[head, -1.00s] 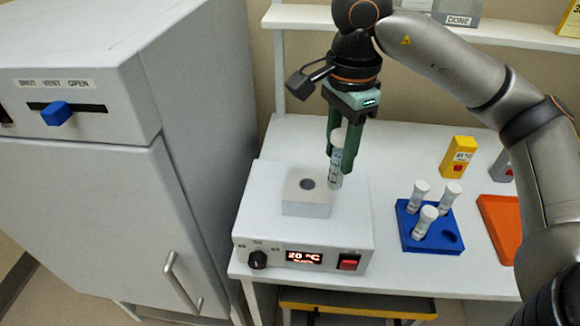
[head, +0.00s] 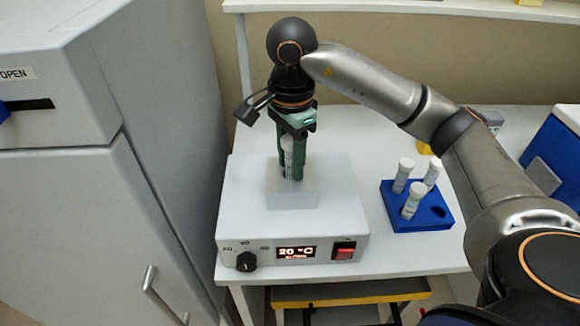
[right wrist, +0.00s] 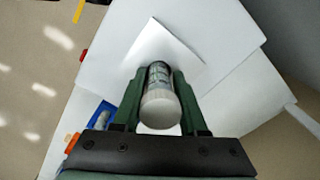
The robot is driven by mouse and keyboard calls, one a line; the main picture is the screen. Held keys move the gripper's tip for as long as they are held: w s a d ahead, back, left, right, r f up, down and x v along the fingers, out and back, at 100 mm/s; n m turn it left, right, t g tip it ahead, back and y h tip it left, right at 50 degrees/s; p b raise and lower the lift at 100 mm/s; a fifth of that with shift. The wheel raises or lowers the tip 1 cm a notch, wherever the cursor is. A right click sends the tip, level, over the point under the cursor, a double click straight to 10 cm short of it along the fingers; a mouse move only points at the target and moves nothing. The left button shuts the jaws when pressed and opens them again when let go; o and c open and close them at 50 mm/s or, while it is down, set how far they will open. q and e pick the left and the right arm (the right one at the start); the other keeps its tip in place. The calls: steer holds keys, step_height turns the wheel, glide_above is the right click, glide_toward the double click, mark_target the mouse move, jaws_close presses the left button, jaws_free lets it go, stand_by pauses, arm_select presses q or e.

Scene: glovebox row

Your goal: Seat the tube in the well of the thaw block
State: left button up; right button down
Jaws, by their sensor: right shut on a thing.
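My right gripper (head: 291,174) is shut on a white-capped tube (head: 287,158), held upright over the small pale block on top of the thaw block unit (head: 235,225). In the right wrist view the tube (right wrist: 160,98) sits between the two green fingers, its cap toward the camera. The small block (head: 292,200) also shows beyond the tube in that view (right wrist: 180,50). The well is hidden behind the gripper and tube, so I cannot tell whether the tube's lower end is inside it. My left gripper is not in view.
A blue rack (head: 427,217) with several white-capped tubes stands right of the unit. A grey cabinet (head: 75,220) stands close on the left. A blue box (head: 555,150) is at the far right. A shelf (head: 400,5) runs along the wall behind.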

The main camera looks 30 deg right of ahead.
steer(key=shift+s+r, duration=0.1)
steer(key=shift+r, duration=0.05)
steer(key=shift+c, duration=2.3)
jaws_free()
step_height(320, 180, up, 12)
steer(key=p, duration=0.3)
steer(key=shift+p, duration=0.3)
